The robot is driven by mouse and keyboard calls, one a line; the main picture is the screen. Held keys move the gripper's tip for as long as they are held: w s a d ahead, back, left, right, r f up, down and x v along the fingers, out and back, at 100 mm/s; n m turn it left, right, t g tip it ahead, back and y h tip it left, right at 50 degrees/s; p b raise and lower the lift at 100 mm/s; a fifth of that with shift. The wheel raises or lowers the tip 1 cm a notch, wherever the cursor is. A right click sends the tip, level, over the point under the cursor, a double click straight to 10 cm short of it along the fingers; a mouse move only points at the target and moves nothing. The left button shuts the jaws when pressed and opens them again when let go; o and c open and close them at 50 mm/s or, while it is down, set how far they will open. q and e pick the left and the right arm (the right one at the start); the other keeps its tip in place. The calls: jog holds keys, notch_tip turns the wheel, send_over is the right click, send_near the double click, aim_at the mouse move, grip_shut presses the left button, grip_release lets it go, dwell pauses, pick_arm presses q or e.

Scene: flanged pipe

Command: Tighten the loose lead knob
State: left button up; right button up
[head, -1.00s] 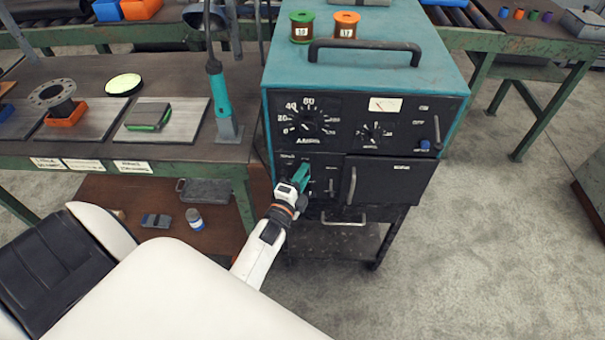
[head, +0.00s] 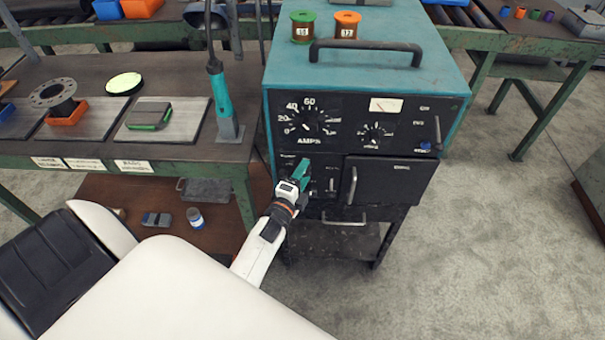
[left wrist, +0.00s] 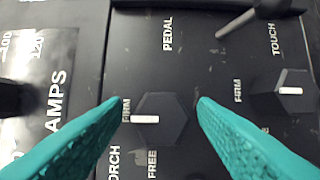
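My left gripper (head: 305,165) is at the lower left of the black front panel (head: 300,143) of a teal machine. In the left wrist view, its teal fingers (left wrist: 159,102) are open, one on each side of a dark hexagonal knob (left wrist: 165,122). Gaps show between knob and fingers; contact is not visible. Its white mark points left, towards a FIRM label. A second hexagonal knob (left wrist: 275,98) with a white mark sits to the right, outside the fingers, beside FIRM and partly hidden lettering. PEDAL, TOUCH and partly covered TORCH labels show nearby. My right gripper is not in view.
A grey lever (left wrist: 245,20) sticks out near the second knob. Above the gripper is the AMPS dial (head: 309,122). A dark door with a handle (head: 352,185) is close on its right. The workbench (head: 60,150) stands left; open floor lies right.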

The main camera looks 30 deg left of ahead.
pick_arm(q)
jog(key=shift+s+d, duration=0.1)
jog(key=shift+s, duration=0.05)
jog(key=s+d+b, duration=0.1)
jog(key=s, duration=1)
jog(key=shift+s+d+b, duration=0.3)
jog(key=shift+d+b, duration=0.05)
jog(key=shift+d, duration=0.05)
